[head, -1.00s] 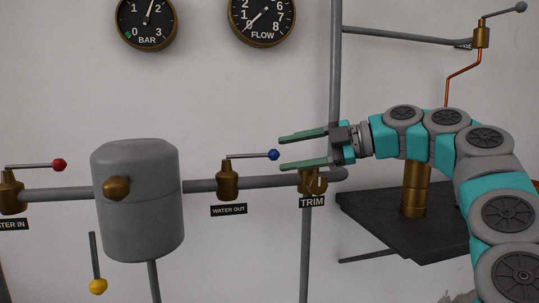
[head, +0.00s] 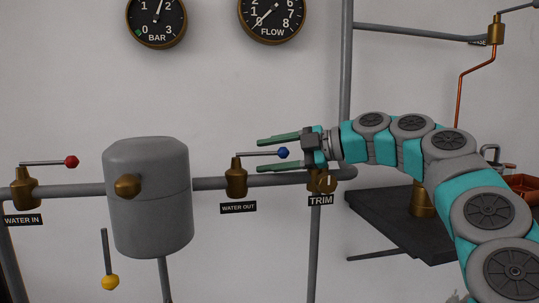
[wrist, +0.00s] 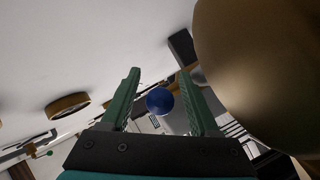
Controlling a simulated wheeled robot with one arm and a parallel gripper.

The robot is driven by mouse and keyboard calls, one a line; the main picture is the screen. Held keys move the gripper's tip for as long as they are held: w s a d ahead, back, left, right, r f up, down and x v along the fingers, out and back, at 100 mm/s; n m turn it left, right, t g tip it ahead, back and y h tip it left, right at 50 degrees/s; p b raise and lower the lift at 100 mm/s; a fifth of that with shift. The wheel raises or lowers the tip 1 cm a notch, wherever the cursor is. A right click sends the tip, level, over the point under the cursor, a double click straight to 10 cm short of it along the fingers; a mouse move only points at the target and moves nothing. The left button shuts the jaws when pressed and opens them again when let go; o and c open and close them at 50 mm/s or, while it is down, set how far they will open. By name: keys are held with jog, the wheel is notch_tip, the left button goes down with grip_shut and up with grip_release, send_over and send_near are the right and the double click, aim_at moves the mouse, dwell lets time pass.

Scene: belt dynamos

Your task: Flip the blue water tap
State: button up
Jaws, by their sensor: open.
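The blue water tap is a brass valve (head: 236,180) labelled WATER OUT, with a grey lever ending in a blue ball (head: 283,153). Its lever lies level, pointing right. My gripper (head: 262,157) is open, its two green fingers pointing left around the ball end of the lever in the head view. In the wrist view the blue ball (wrist: 159,100) shows between the open fingers (wrist: 166,98), nearer the right one. I cannot tell whether a finger touches it. The wrist view shows little of the lever.
A grey tank (head: 148,200) stands left of the tap on the pipe. The brass TRIM valve (head: 321,182) is just below my gripper. A red-ball tap (head: 71,161), a yellow-ball lever (head: 110,282) and a dark bench (head: 400,225) are farther off.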

jog(key=shift+c, duration=0.4)
grip_shut()
dwell(0.9)
